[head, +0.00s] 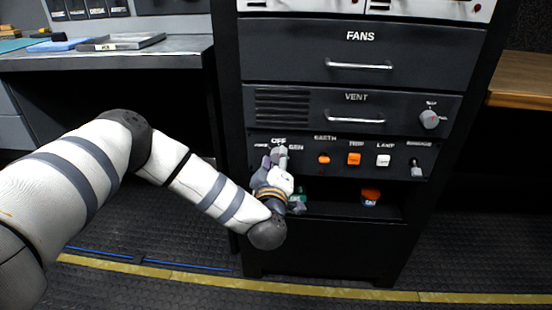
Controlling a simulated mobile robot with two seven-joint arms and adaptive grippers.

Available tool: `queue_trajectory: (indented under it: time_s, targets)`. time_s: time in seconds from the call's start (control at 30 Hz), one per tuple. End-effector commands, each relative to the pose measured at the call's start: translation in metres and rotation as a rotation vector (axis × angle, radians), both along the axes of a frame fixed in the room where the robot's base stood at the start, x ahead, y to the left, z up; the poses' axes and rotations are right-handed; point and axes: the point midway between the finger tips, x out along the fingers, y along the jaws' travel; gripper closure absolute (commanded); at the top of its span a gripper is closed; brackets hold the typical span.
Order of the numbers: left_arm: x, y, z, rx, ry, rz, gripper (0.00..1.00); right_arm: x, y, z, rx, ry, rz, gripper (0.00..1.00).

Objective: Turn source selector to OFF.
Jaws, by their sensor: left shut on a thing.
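The source selector (279,152) is a small knob at the left end of the lower rack panel. The word OFF stands above it and GEN to its right; a label at its left is too small to read surely. My left gripper (275,160) is at the knob and shut on it. The fingers and wrist hide most of the knob, so I cannot tell which label it points at. My right gripper is not in view.
Right of the selector the panel (340,175) carries an orange EARTH button (323,159), an orange TRIP switch (354,159), a white LAMP switch (383,160) and a lever (416,168). VENT (357,118) and FANS (360,65) drawers are above. A shelf with small items is below.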

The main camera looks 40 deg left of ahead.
Motion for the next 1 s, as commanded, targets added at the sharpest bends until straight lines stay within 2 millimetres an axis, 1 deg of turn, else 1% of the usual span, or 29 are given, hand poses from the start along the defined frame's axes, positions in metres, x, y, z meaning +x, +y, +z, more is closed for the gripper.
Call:
queue_trajectory:
  time_s: [0.27, 0.7, 0.73, 0.77, 0.8, 0.83, 1.0]
  targets:
    - [0.0005, 0.0, 0.0009, -0.052, -0.034, 0.0, 0.96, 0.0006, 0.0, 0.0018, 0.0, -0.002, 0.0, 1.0]
    - [0.0005, -0.0002, 0.0008, -0.059, -0.039, -0.001, 0.96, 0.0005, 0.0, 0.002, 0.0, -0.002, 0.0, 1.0]
    - [0.0005, -0.0002, 0.0008, -0.059, -0.039, -0.001, 0.66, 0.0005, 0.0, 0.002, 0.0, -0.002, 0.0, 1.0]
    - [0.0005, -0.0002, 0.0008, -0.059, -0.039, -0.001, 0.59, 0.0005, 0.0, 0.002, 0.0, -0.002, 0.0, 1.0]
    - [0.0005, -0.0002, 0.0008, -0.059, -0.039, -0.001, 0.5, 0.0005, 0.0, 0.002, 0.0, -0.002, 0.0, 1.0]
    - [0.0004, -0.0002, 0.0007, -0.059, -0.038, -0.001, 0.48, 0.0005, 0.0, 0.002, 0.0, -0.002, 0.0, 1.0]
    - [0.0002, -0.0001, 0.0003, -0.059, -0.038, -0.001, 0.48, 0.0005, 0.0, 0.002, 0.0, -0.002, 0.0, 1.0]
